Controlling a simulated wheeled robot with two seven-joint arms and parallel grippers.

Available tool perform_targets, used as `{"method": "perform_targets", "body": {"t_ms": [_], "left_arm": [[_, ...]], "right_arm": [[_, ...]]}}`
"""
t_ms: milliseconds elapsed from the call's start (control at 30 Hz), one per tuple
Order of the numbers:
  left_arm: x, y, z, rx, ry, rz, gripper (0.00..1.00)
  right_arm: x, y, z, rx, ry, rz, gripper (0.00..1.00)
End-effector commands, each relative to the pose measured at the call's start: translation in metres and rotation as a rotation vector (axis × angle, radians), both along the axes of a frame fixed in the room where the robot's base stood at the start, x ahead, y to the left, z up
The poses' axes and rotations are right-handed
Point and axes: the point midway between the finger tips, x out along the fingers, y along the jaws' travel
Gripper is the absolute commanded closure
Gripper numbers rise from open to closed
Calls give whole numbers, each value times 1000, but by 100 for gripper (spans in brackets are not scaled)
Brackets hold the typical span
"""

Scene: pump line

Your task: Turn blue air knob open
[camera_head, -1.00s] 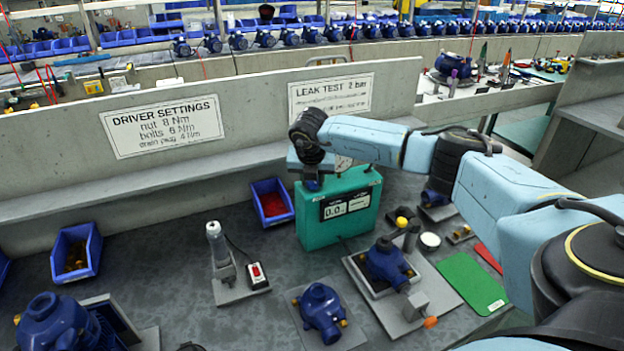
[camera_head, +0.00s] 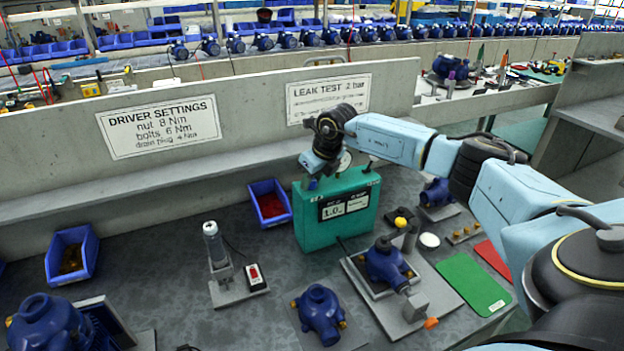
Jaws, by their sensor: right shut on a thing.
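The teal leak test box (camera_head: 338,226) stands on the bench below the wall signs. Its front display (camera_head: 344,203) appears to read 1.0. The blue air knob (camera_head: 312,184) is on the left part of the box's top, mostly hidden by my gripper. My right gripper (camera_head: 312,176) reaches over the box from the right, tilted, and is shut on the knob. A round gauge (camera_head: 345,160) shows on the box's top beside the gripper. My left gripper is not in view.
A pump (camera_head: 385,262) sits in a fixture in front of the box, with another pump (camera_head: 320,308) to its left. A red-filled blue bin (camera_head: 270,203) stands left of the box. A driver on a stand (camera_head: 216,250) and a green mat (camera_head: 473,284) lie to either side.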

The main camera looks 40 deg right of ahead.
Motion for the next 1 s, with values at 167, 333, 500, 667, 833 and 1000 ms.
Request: {"method": "perform_targets", "body": {"t_ms": [167,333,500,667,833,1000], "left_arm": [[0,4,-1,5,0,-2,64],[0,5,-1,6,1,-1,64],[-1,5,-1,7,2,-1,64],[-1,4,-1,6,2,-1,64],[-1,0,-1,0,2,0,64],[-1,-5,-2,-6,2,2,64]], "right_arm": [[0,-1,1,0,-1,82,93],[0,-1,1,-1,0,128,93],[0,-1,1,-1,0,147,93],[0,-1,1,-1,0,149,93],[0,-1,1,-2,0,149,93],[0,-1,1,-2,0,148,52]]}}
